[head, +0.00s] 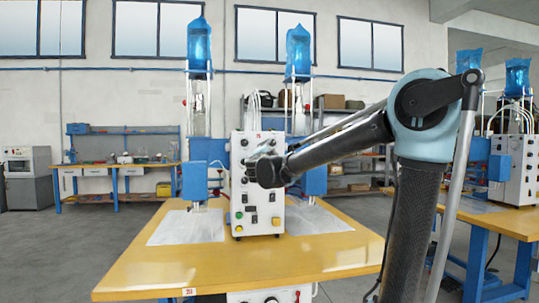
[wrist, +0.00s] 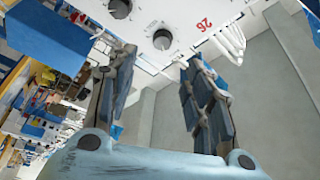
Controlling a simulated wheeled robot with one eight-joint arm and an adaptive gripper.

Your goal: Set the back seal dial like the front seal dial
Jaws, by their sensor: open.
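The white control box (head: 245,205) stands on the yellow table, with knobs and buttons on its face. In the wrist view its white panel (wrist: 185,18) fills the top, with two round grey dials: one dial (wrist: 118,8) cut by the top edge and another dial (wrist: 162,39). I cannot tell which is the front or back seal dial, and their settings are too small to read. My gripper (wrist: 162,60) is open and empty, its fingers apart just short of the panel. In the head view my gripper (head: 262,170) is at the upper part of the box and hides some of its face.
The yellow table (head: 170,265) has pale sheets (head: 185,228) beside the box. White cables (wrist: 232,40) run near the panel. A second similar station (head: 515,165) is at right, and a workbench (head: 120,165) at back left.

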